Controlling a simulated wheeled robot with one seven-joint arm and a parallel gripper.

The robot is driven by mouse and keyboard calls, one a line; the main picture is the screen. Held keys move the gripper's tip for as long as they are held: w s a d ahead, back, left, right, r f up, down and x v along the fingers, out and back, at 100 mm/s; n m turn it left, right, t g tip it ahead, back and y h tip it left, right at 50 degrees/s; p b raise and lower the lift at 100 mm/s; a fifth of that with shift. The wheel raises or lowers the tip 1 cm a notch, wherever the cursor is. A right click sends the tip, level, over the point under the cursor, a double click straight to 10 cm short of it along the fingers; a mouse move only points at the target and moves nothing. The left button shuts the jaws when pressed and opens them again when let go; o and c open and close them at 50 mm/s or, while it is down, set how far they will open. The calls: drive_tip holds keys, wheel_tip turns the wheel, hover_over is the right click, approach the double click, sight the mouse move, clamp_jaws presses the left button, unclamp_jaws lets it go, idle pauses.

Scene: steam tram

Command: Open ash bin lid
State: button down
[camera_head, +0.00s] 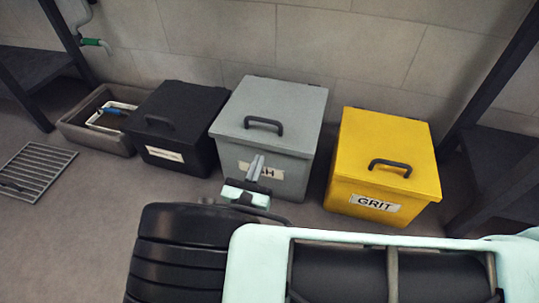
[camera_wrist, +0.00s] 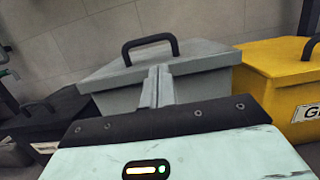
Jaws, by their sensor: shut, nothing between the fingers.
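The ash bin (camera_head: 292,172) is a grey box whose label (camera_head: 271,171) is partly hidden by my gripper, leaving "AH" readable. Its grey lid (camera_head: 293,105) is down on the box, with a dark bar handle (camera_head: 264,123) on top. In the wrist view the lid (camera_wrist: 205,62) and its arched handle (camera_wrist: 150,42) lie beyond my fingers. My gripper (camera_head: 256,160) is shut and empty in front of the bin, below the handle. In the wrist view the fingertips (camera_wrist: 159,72) overlap the lid's front edge; I cannot tell whether they touch it.
A yellow GRIT bin (camera_head: 382,165) stands to the right and a black lidded bin (camera_head: 171,125) to the left. Farther left are a grey trough (camera_head: 75,133) and a floor grate (camera_head: 36,170). A tiled wall (camera_head: 310,42) rises behind. Dark frames flank the bins.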

sight(268, 141)
drive_tip(key=b+x, duration=0.4)
drive_tip(key=x, duration=0.4)
drive_tip(key=shift+f, duration=0.15)
drive_tip(key=shift+w+d+r+b, duration=0.2)
drive_tip(key=shift+w+b, duration=0.1)
drive_tip(key=shift+w, duration=0.2)
drive_tip(key=shift+r, duration=0.1)
